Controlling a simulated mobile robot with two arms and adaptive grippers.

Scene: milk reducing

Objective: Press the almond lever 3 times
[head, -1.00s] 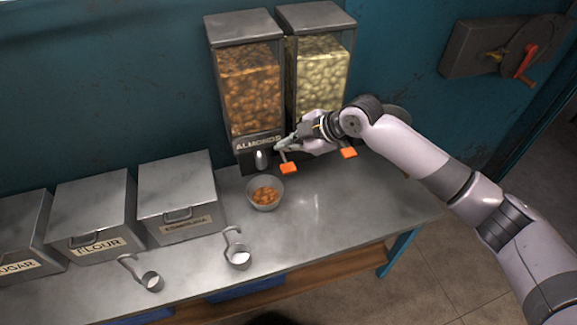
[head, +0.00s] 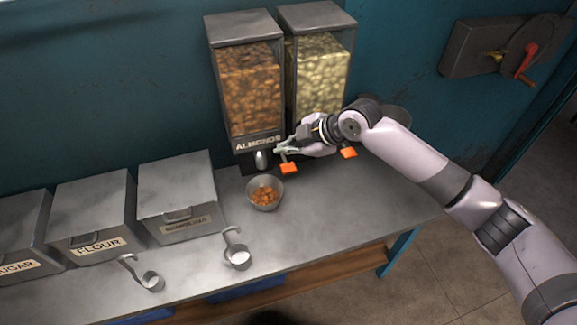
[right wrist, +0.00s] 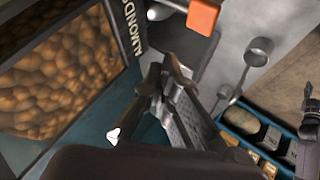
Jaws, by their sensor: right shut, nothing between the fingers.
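The almond dispenser (head: 249,95) stands against the wall, its clear bin full of brown almonds; its label also shows in the right wrist view (right wrist: 131,35). Its orange lever (head: 289,168) sticks out at the lower right of its spout (head: 262,158); the lever shows at the top of the right wrist view (right wrist: 203,15). A metal bowl (head: 264,204) with almonds in it sits on the counter below the spout. My right gripper (head: 279,150) is shut and empty, just above the orange lever in the head view; contact cannot be told. My left gripper is out of view.
A second dispenser (head: 318,80) with pale nuts stands to the right, with its own orange lever (head: 349,153). Lidded metal bins (head: 178,195) line the left of the counter. Two measuring scoops (head: 238,257) lie in front. The counter (head: 345,215) is clear on the right.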

